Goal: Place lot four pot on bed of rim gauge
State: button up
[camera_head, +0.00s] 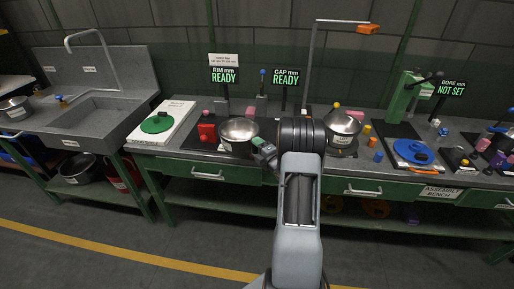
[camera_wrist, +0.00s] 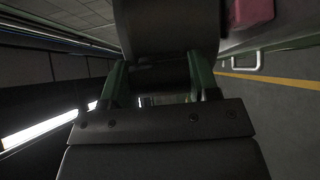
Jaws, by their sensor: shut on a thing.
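In the wrist view, my gripper's green fingers (camera_wrist: 158,84) stand on both sides of a dark piece, and a large dark rounded shape fills the top. The rim gauge display (camera_head: 224,75) is lit.
A second steel pot (camera_head: 342,123) stands right of my arm, with small coloured pieces nearby. A white board with a green disc (camera_head: 157,122) lies farther left, beside the sink (camera_head: 98,115). A blue disc (camera_head: 412,151) lies right.

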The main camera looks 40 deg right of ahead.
jog(key=shift+f+b, duration=0.3)
jog(key=shift+b, duration=0.4)
jog(key=o, duration=1.6)
